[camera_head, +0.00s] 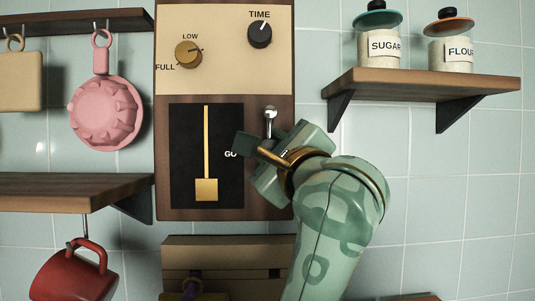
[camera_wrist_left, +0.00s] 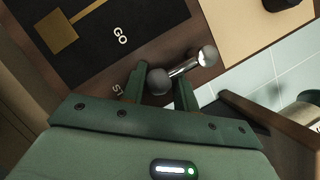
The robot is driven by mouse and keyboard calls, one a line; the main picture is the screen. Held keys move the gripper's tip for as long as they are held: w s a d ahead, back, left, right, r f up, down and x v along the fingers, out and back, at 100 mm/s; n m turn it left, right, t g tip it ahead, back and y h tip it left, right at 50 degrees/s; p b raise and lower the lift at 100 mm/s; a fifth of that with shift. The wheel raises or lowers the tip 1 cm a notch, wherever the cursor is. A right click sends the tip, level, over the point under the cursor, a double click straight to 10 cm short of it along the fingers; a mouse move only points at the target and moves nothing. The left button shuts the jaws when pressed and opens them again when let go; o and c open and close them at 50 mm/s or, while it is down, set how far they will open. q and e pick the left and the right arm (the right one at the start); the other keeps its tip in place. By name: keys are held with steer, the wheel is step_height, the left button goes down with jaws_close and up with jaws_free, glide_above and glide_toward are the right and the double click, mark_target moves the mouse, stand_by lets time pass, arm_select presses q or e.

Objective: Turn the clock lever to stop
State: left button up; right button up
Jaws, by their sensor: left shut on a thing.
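The clock's wooden case (camera_head: 225,210) hangs on the tiled wall, with a black panel and a gold pendulum (camera_head: 206,190). The chrome lever (camera_head: 270,115) is at the panel's right side and its round tip points up. My left gripper (camera_head: 262,143) is at the lever and hides its lower part. In the left wrist view the lever (camera_wrist_left: 185,68) runs from a dark ball between my fingers (camera_wrist_left: 162,88) to a round tip beyond them. The gripper is shut on the lever. A GO label shows; the other label is mostly hidden, only "ST" readable. My right gripper is not in view.
A brass dial (camera_head: 188,55) and a black TIME dial (camera_head: 260,35) sit above. A shelf (camera_head: 420,92) with two jars is at upper right. At left are a pink pan (camera_head: 105,112), a shelf (camera_head: 75,190) and a hanging red mug (camera_head: 75,275). A wooden box (camera_head: 225,248) is below.

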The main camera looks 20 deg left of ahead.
arm_select(q)
steer(key=shift+s+r+n, duration=0.1)
steer(key=shift+r+n, duration=0.15)
steer(key=shift+n, duration=0.05)
steer(key=o, duration=1)
steer(key=shift+c, duration=0.2)
steer(key=shift+f, duration=0.1)
steer(key=shift+d+f, duration=0.1)
steer(key=shift+d, duration=0.05)
steer(key=b+v, duration=0.3)
steer(key=v, duration=1.3)
steer(key=shift+b, duration=0.3)
steer(key=shift+d, duration=0.1)
